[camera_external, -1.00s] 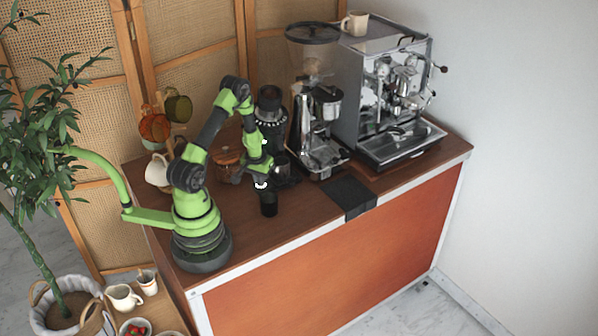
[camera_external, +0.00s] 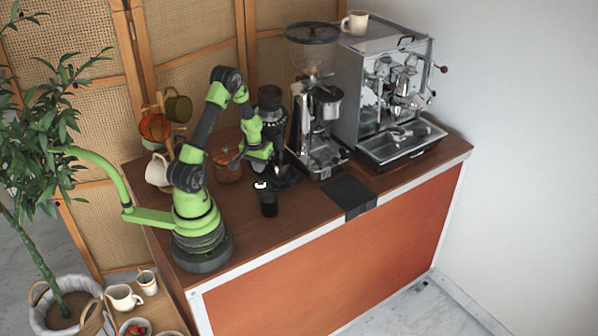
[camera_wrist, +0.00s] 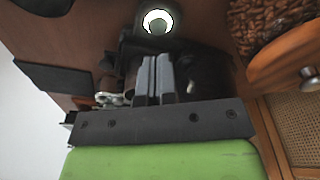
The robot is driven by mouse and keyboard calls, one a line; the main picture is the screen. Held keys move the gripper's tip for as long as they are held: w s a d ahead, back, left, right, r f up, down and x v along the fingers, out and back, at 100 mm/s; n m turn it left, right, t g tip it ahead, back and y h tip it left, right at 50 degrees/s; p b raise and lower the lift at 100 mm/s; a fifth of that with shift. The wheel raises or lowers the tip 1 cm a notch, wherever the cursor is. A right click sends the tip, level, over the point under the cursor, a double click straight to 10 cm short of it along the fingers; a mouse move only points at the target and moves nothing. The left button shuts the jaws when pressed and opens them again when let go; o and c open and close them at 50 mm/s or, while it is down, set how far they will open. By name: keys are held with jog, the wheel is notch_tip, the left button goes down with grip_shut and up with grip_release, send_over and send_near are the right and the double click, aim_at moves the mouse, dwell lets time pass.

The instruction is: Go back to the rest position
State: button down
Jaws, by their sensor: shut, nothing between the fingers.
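My gripper (camera_external: 272,168) is above the wooden counter top (camera_external: 310,210), left of the coffee grinder. In the wrist view my gripper (camera_wrist: 160,75) has its two grey fingers together, with nothing between them. A small black cup (camera_external: 269,207) with a white top stands upright on the counter, below my gripper and apart from it. A bright white ring with a dark centre (camera_wrist: 157,20) shows beyond the fingertips in the wrist view; it looks like the top of that cup. In the outside view the fingertips are hard to make out against the dark items behind.
The grinder (camera_external: 322,125) and espresso machine (camera_external: 395,95) stand to the right, with a black mat (camera_external: 350,193) in front. The counter's front middle is clear.

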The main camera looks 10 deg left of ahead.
jog(key=shift+r, duration=0.1)
jog(key=s+a+r+t, duration=0.15)
jog(key=a+r, duration=0.25)
jog(key=r, duration=0.7)
jog(key=s+a+r+t+y, duration=0.1)
jog(key=s+a+r+t, duration=0.1)
jog(key=s+a+r, duration=0.2)
jog(key=s+a+r+m+t+y, duration=0.1)
jog(key=s+a+r, duration=0.3)
jog(key=s+r, duration=0.4)
jog(key=shift+s+a+t, duration=0.2)
jog(key=shift+s+t, duration=0.25)
jog(key=shift+s, duration=0.1)
